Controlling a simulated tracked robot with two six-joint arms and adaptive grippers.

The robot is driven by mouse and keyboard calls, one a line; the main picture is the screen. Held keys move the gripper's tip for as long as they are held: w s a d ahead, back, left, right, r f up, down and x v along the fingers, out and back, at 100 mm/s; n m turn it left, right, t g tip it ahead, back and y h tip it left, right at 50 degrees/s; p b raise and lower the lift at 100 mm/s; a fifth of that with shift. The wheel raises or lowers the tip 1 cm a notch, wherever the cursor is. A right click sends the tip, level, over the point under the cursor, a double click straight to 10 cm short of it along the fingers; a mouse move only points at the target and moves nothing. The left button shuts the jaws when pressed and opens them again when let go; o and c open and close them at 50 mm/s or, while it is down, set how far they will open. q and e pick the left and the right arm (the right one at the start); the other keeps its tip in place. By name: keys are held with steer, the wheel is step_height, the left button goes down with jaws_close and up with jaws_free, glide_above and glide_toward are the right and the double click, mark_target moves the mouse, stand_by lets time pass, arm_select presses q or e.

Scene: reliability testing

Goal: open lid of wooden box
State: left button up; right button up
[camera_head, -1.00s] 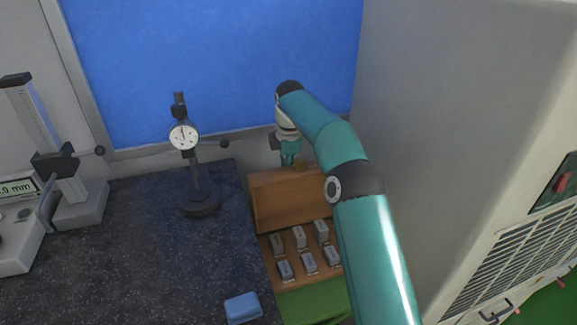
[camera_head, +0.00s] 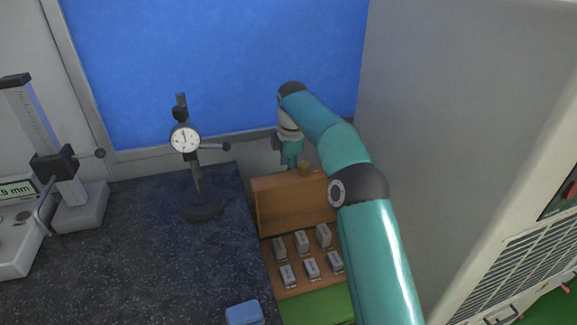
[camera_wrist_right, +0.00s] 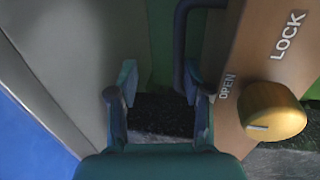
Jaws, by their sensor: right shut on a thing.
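The wooden box (camera_head: 319,285) stands at the right end of the dark granite table, with several small grey blocks (camera_head: 302,242) in its tray. Its lid (camera_head: 285,206) is raised and stands about upright at the back. My right gripper (camera_head: 291,164) is behind the lid's top edge. In the wrist view its fingers (camera_wrist_right: 160,85) are at the handle, which the right-hand finger partly covers. My left gripper is not in view.
A dial gauge on a stand (camera_head: 187,140) and a height gauge (camera_head: 55,165) stand on the granite table (camera_head: 130,260). A blue block (camera_head: 244,313) lies near its front. A large grey cabinet (camera_head: 440,120) closes off the right side.

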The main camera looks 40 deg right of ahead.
steer(key=r, duration=0.2)
steer(key=s+r, duration=0.1)
steer(key=r, duration=0.4)
steer(key=shift+s+a+r, duration=0.1)
steer(key=shift+s+a, duration=0.1)
steer(key=shift+a, duration=0.1)
steer(key=shift+w+d, duration=0.1)
steer(key=shift+r, duration=0.15)
